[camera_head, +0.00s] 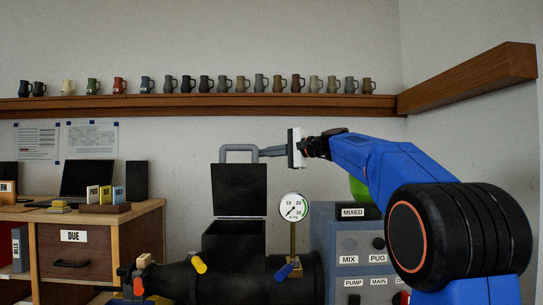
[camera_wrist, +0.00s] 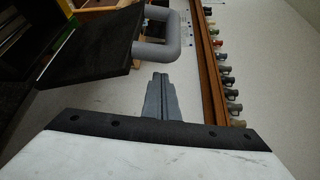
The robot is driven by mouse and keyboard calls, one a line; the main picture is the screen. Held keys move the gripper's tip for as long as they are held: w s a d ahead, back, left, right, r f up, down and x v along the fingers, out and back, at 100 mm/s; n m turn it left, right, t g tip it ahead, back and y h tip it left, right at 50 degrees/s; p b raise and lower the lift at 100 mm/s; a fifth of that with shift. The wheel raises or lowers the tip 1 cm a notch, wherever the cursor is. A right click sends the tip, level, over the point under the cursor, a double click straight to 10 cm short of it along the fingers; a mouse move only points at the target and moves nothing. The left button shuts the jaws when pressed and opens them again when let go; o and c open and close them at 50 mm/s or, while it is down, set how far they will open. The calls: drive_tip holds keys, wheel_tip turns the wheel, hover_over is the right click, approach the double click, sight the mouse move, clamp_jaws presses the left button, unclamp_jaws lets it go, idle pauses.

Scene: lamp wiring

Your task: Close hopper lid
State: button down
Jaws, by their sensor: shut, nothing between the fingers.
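The hopper lid (camera_head: 239,190) is a dark square plate standing upright and open above the black hopper box (camera_head: 234,243). A grey loop handle (camera_head: 238,148) rises from the lid's top edge. My gripper (camera_head: 263,152) is shut and empty, with its fingertips right beside the handle's right side in the head view; I cannot tell if they touch. In the wrist view the shut fingers (camera_wrist: 160,82) point toward the handle (camera_wrist: 165,50), with a small gap showing, and the lid (camera_wrist: 92,42) is at upper left.
A pressure gauge (camera_head: 292,207) on a brass stem stands right of the hopper. A grey control panel (camera_head: 350,250) is below my arm. A wooden shelf (camera_head: 200,106) with a row of mugs runs behind. A wooden desk (camera_head: 95,235) stands at left.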

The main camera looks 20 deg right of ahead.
drive_tip(key=shift+s+a, duration=0.45)
drive_tip(key=shift+s, duration=0.25)
drive_tip(key=shift+s, duration=0.1)
